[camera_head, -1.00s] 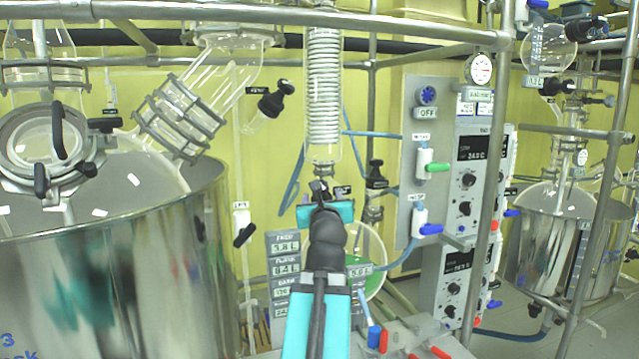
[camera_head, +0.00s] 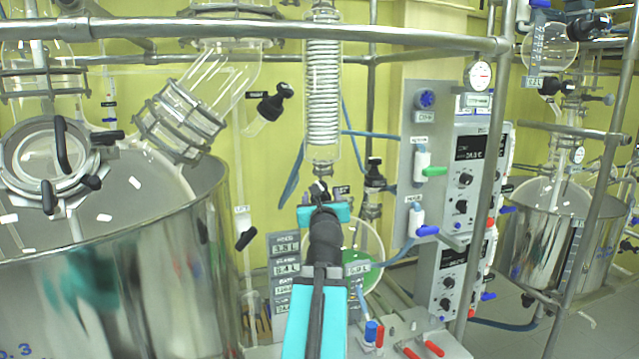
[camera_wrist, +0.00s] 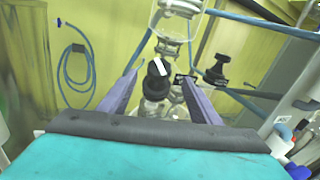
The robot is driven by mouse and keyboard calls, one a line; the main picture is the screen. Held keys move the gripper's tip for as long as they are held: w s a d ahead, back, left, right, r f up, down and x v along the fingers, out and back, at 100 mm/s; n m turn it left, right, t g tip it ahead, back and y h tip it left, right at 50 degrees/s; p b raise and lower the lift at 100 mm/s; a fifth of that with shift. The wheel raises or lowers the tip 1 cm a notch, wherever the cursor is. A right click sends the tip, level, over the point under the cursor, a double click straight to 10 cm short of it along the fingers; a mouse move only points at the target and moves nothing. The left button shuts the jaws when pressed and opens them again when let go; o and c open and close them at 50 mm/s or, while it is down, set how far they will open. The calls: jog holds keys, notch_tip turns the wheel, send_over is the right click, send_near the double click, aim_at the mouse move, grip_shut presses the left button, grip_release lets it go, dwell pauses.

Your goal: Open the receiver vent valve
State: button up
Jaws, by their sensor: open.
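A black knob with a white stripe (camera_wrist: 157,68) is on the glassware below the coil condenser. In the wrist view it appears between the two purple fingers of my open gripper (camera_wrist: 160,80), with no visible grip on it. A second black-capped valve (camera_wrist: 216,68) stands to the right, outside the fingers; it also shows in the head view (camera_head: 375,172). I cannot read which label names the receiver vent. The round receiver (camera_head: 368,258) with green liquid is partly hidden behind my gripper (camera_head: 320,194) and wrist.
The glass coil condenser (camera_head: 323,90) hangs directly above my gripper. A large steel vessel (camera_head: 120,280) fills the left. Blue hoses (camera_wrist: 75,62) hang on the wall.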

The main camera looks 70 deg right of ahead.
aim_at(320, 185)
jog(key=shift+w+d+r+p, duration=0.15)
jog(key=shift+d+p, duration=0.15)
jog(key=shift+p, duration=0.55)
jog(key=d+p, duration=0.1)
jog(key=p, duration=0.2)
jog(key=shift+w, duration=0.3)
jog(key=d+p, duration=0.1)
jog(key=p, duration=0.5)
jog(key=shift+w+d, duration=0.15)
jog(key=shift+x, duration=2.75)
jog(key=c, duration=1)
jog(key=shift+c, duration=0.3)
